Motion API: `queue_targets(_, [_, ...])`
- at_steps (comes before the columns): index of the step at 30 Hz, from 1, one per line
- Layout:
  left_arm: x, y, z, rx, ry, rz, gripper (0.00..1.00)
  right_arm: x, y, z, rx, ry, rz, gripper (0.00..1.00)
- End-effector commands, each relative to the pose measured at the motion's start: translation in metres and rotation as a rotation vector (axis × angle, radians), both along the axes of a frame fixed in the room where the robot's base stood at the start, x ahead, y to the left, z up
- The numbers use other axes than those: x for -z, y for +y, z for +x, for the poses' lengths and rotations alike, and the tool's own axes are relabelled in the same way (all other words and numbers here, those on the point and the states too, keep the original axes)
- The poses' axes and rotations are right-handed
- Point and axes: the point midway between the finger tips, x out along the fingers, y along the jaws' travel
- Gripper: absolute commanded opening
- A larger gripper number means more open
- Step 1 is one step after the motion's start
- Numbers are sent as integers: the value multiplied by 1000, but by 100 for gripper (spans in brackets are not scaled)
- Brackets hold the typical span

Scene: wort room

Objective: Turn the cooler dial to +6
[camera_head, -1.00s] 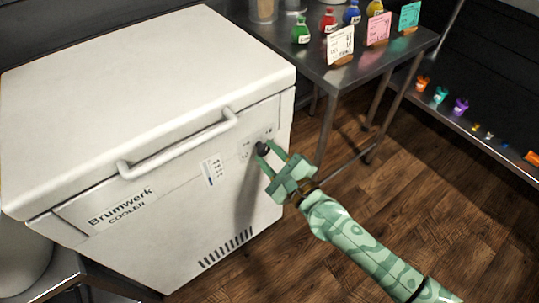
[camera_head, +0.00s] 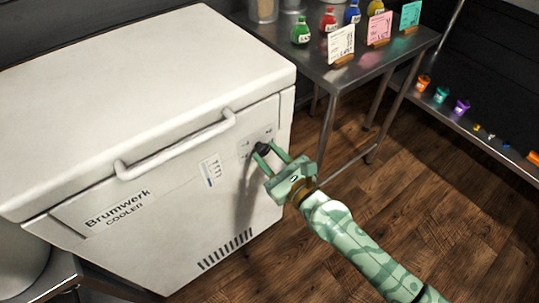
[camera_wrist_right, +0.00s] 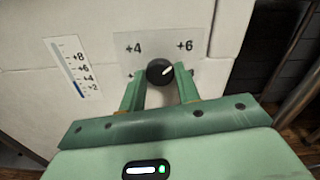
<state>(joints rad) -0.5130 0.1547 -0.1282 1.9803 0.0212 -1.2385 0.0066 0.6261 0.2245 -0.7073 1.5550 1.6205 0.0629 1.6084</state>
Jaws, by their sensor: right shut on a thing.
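The cooler (camera_head: 150,110) is a white chest marked "Brumwerk COOLER". Its black round dial (camera_wrist_right: 159,71) sits on a grey panel on the front; it also shows in the head view (camera_head: 261,148). The dial's white mark points up and right, towards the printed "+6" (camera_wrist_right: 185,45). "+4" (camera_wrist_right: 133,49) is printed at upper left. Lower labels on the panel are partly hidden by my fingers. My right gripper (camera_head: 268,151), green, is shut on the dial, one finger on each side. My left gripper is not in view.
A scale strip (camera_wrist_right: 74,70) with a blue bar is left of the panel. The cooler's handle (camera_head: 180,147) runs above. A metal table (camera_head: 345,70) with coloured bottles and cards stands behind at right. Wooden floor at right is mostly clear.

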Motion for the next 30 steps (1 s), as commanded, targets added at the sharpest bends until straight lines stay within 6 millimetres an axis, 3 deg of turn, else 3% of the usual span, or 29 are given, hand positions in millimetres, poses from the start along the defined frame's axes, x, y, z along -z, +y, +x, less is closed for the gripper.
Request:
queue_targets(11, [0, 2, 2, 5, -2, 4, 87, 5, -1, -1, 1, 9, -3, 10])
queue_targets(12, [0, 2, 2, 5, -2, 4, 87, 5, -1, -1, 1, 9, -3, 41])
queue_targets(14, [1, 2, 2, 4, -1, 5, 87, 5, -1, -1, 0, 8, -2, 53])
queue_targets(26, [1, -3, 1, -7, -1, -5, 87, 1, -1, -1, 0, 3, 0, 53])
queue_targets(30, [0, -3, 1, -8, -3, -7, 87, 2, -8, -11, 2, 3, 0, 53])
